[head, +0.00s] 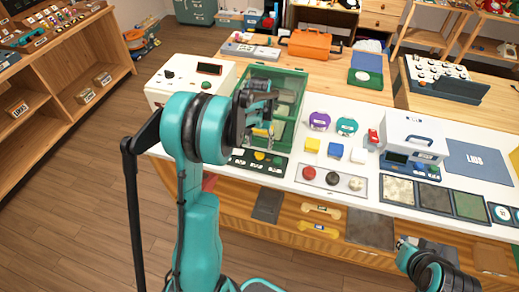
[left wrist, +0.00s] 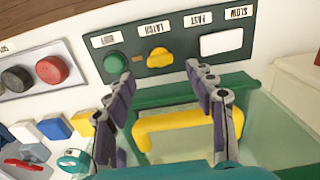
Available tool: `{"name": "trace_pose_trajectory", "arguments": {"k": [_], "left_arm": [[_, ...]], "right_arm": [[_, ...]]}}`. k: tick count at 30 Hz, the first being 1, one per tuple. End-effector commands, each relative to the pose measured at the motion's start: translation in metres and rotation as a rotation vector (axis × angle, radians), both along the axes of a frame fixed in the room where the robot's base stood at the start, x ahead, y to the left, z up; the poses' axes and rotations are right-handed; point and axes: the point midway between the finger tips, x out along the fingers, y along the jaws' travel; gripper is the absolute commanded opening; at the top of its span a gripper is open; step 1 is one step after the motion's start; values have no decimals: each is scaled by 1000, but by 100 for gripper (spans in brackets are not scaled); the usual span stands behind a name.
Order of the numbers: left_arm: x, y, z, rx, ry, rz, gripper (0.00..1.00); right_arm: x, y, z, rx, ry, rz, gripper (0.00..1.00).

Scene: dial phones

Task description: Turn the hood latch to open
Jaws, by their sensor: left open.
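The green-framed hood (head: 299,98) with clear panels stands on the white counter. Its dark control panel (head: 283,171) is at its front edge. The hood's yellow bar handle (left wrist: 180,120) lies between and below my fingertips. My left gripper (left wrist: 161,72) is open and empty, its fingers over the handle and pointing towards the panel. In the head view it (head: 262,128) is above the hood, partly hidden by my arm.
Left of the hood is a white box with a dark display (head: 209,68). To its right are coloured blocks (head: 335,150), a tray of round buttons (head: 332,179) and a white-blue machine (head: 413,140). My right arm shows at the lower right, its fingers unclear.

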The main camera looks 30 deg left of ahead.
Motion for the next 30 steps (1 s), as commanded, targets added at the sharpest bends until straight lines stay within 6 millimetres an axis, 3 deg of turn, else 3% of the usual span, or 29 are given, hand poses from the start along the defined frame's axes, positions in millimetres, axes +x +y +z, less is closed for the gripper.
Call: {"name": "trace_pose_trajectory", "arguments": {"k": [6,12,30], "left_arm": [[-1,0,46,0,0,0,55],[0,0,67,0,0,0,55],[-1,-1,71,0,-2,-1,55]], "right_arm": [[0,0,0,0,0,0,0],[0,0,0,0,0,0,0],[0,0,0,0,0,0,0]]}}
